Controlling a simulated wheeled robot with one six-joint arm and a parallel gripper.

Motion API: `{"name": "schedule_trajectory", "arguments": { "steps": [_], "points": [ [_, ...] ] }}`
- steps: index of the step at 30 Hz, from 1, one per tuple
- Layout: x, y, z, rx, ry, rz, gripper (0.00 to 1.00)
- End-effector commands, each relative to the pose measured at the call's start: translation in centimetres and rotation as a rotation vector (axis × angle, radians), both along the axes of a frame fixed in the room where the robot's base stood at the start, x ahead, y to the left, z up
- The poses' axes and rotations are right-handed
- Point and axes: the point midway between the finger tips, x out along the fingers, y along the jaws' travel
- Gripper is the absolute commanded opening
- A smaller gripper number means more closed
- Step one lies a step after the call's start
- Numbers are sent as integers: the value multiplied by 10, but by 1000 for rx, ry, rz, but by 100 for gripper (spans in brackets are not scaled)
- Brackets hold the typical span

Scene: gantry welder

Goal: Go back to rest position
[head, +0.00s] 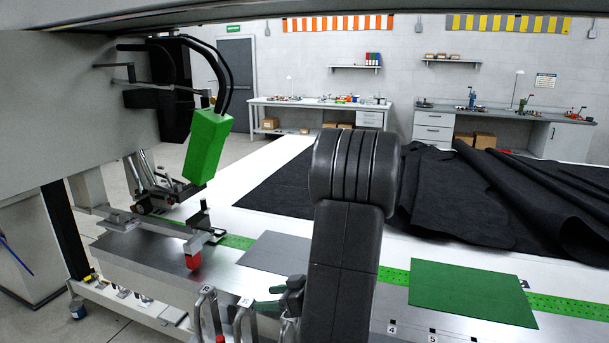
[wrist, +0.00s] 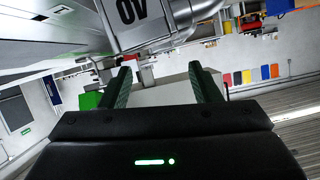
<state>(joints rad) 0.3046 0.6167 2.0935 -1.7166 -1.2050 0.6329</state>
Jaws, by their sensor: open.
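My gripper (wrist: 160,75) shows in the wrist view with its two dark green fingers spread apart and nothing between them. In the head view my black arm stands upright in the middle. Dark green parts (head: 288,295) low beside it look like my fingers, partly hidden by the arm. A grey sheet (head: 275,252) and a green sheet (head: 470,292) lie flat on the welder bed (head: 150,248), to either side of my arm.
The gantry with a green welding head (head: 207,147) stands at left. Black fabric (head: 480,200) lies in folds on the white table at right. Handles (head: 212,312) rise from the bed's front edge. In the wrist view a marked grey housing (wrist: 140,20) is close beyond the fingers.

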Motion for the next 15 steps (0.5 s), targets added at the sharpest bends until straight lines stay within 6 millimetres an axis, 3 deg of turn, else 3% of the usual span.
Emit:
{"name": "schedule_trajectory", "arguments": {
  "steps": [15],
  "points": [
    [21, 65, -29, -1, 2, 4, 57]
  ]
}}
